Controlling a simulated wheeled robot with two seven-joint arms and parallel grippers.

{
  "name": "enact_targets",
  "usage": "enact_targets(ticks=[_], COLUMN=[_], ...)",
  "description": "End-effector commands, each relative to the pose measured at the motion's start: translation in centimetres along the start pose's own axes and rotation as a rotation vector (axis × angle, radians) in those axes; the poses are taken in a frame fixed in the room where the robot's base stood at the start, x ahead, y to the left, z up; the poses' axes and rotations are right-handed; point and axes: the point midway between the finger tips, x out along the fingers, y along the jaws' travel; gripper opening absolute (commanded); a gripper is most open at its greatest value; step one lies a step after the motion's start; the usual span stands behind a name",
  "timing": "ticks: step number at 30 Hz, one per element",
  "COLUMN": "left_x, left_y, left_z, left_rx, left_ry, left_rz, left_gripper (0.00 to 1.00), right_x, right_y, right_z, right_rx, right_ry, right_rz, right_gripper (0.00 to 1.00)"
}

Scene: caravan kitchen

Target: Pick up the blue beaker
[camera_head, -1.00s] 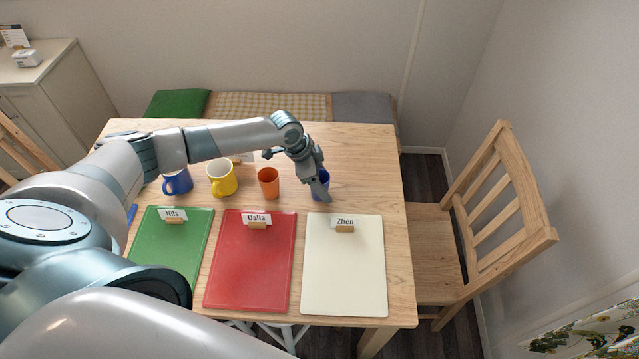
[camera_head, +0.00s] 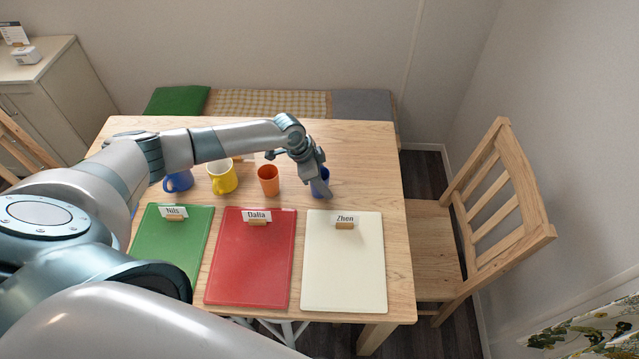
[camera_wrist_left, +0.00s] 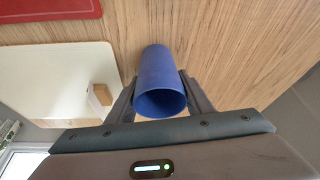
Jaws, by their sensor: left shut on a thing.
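The blue beaker (camera_head: 318,188) stands on the table behind the white board, partly hidden by my left gripper (camera_head: 320,183). In the left wrist view the blue beaker (camera_wrist_left: 160,84) sits between the two fingers of my left gripper (camera_wrist_left: 161,90), its open mouth towards the camera. The fingers are shut on its sides. Whether its base still touches the table is hard to tell. My right gripper is not in view.
An orange cup (camera_head: 268,180), a yellow mug (camera_head: 222,177) and a blue mug (camera_head: 178,181) stand left of the beaker. Green (camera_head: 172,250), red (camera_head: 250,270) and white (camera_head: 343,270) boards with name cards lie in front. The table's right side is clear.

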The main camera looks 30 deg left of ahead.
Motion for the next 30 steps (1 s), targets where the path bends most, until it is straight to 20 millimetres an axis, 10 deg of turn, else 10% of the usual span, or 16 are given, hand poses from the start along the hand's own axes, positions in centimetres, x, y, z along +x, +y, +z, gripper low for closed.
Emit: enact_targets(ticks=[18, 30], left_x=[-3.4, -6.3], left_y=[-0.1, 6.4], left_z=[-1.5, -5.4], left_rx=[0.003, 0.006], left_ry=[0.003, 0.004], left_rz=[-0.003, 0.001], left_gripper=[0.25, 0.25], right_x=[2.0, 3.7], right_y=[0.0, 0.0], right_z=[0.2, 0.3], right_rx=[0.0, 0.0], right_ry=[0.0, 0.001], right_rz=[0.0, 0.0], right_gripper=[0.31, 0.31])
